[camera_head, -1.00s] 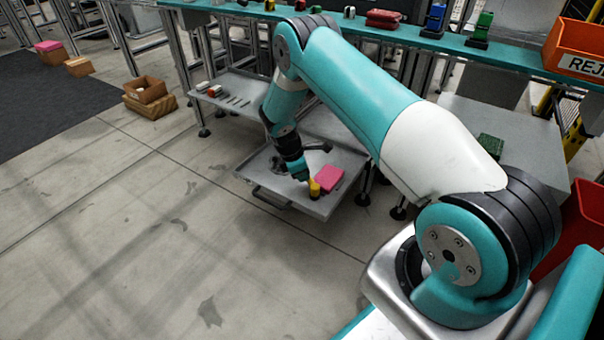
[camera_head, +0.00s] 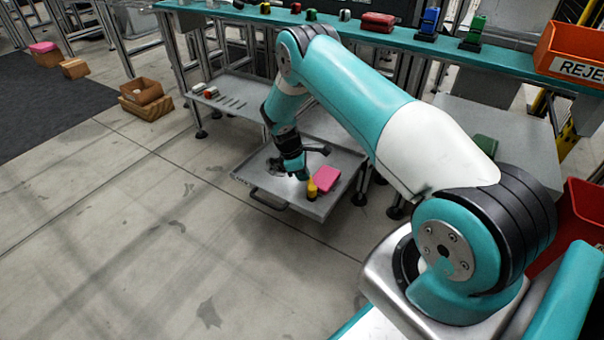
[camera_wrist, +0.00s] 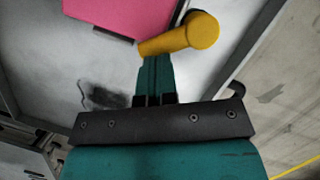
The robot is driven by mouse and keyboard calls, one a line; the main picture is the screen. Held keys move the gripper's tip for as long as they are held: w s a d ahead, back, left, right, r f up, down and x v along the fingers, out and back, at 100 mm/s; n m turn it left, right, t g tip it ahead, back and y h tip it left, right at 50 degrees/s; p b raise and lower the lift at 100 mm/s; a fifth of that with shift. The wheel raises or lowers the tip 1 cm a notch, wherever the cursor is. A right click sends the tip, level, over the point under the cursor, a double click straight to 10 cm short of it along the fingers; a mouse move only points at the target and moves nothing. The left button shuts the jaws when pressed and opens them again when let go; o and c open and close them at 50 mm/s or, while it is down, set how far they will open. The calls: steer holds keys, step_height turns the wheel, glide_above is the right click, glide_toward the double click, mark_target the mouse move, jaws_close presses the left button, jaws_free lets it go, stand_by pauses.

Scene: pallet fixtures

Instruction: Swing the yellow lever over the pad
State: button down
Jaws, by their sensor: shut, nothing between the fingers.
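The yellow lever (camera_head: 312,189) stands on the grey tray below the bench, beside the pink pad (camera_head: 327,178). In the wrist view the lever (camera_wrist: 180,37) has a round knob at its right end and a narrower left end near the edge of the pad (camera_wrist: 125,14). The lever is beside the pad there, not over it. My gripper (camera_head: 304,178) is low over the tray, close to the lever. In the wrist view its closed fingers (camera_wrist: 156,62) hold nothing. Their tips are at the lever's side; I cannot tell if they touch it.
The grey tray (camera_head: 262,182) has raised edges and a front handle. A side shelf (camera_head: 235,104) with small parts is behind it. The teal bench (camera_head: 400,36) carries several colored fixtures, with an orange bin (camera_head: 570,50) at right. The floor in front is clear.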

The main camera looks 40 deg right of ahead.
steer(key=shift+s+d+m+g+y+p, duration=0.2)
steer(key=shift+d+m, duration=0.15)
steer(key=shift+m, duration=0.5)
steer(key=shift+s+d+m+g+y+p, duration=0.15)
steer(key=shift+d+m, duration=0.25)
steer(key=shift+m, duration=0.4)
steer(key=shift+s+d+m+g+y+p, duration=0.1)
steer(key=shift+d+m+y+p, duration=0.2)
steer(key=shift+m, duration=0.55)
stand_by(0.3)
steer(key=shift+d, duration=0.25)
stand_by(2.0)
steer(key=w+a, duration=0.1)
steer(key=w+a+b, duration=0.1)
steer(key=w, duration=0.1)
steer(key=shift+w+a+r, duration=0.1)
steer(key=shift+w+a, duration=0.15)
steer(key=p+v, duration=0.4)
steer(key=v, duration=0.6)
steer(key=shift+s+r, duration=0.15)
steer(key=shift+r, duration=0.05)
